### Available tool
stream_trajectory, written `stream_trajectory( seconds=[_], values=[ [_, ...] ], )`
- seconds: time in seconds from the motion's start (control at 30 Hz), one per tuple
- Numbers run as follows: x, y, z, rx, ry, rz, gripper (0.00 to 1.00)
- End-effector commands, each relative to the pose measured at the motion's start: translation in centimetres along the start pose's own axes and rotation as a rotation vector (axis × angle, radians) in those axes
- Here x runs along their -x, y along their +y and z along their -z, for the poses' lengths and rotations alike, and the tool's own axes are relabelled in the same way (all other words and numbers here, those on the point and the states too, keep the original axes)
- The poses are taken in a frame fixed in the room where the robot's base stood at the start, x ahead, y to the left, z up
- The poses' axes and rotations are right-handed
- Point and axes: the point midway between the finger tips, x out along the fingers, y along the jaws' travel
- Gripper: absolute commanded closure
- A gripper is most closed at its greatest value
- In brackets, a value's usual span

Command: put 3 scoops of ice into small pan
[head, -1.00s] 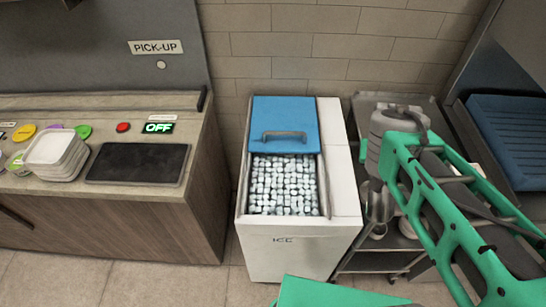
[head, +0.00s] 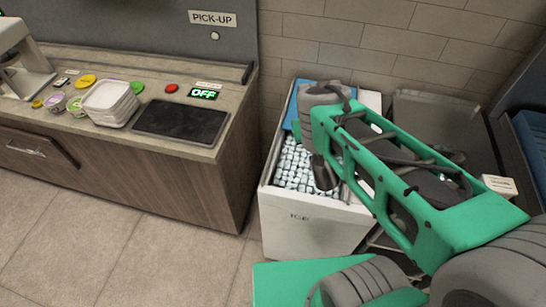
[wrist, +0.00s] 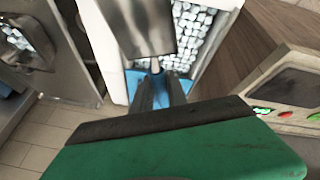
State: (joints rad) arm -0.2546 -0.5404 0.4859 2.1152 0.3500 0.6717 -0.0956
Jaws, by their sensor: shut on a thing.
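My gripper (wrist: 158,90) is shut on the handle of a metal scoop (wrist: 140,25), whose bowl shows at the top of the wrist view. Whether the scoop holds ice cannot be told. In the head view my arm reaches over the white ice bin (head: 305,228), and the dark scoop (head: 324,174) is in front of the ice. The bin is open, with loose ice cubes (head: 292,160) inside and its blue lid (head: 292,112) at the back. The ice also shows in the wrist view (wrist: 195,30).
A wooden counter (head: 110,165) on the left bears a stack of white trays (head: 110,101), a dark pad (head: 181,121) and coloured buttons. A metal cart (head: 430,110) stands right of the bin, partly hidden by my arm. Floor at the lower left is clear.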

Motion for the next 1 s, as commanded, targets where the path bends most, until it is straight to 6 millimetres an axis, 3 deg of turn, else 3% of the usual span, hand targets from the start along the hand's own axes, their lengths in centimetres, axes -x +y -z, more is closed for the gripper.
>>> stream_trajectory(
  seconds=[0.3,0.43,0.6,0.8,1.0],
  values=[
    [-6.3,-5.1,1.2,0.775,0.29,0.426,1.0],
    [-7.7,-6.6,1.2,1.108,0.407,0.636,1.0],
    [-8.3,-7.0,0.5,1.463,0.517,0.888,1.0],
    [-8.3,-6.5,-0.5,1.665,0.571,1.054,1.0],
    [-9.1,-6.5,-1.0,1.677,0.58,1.082,1.0]
  ],
)
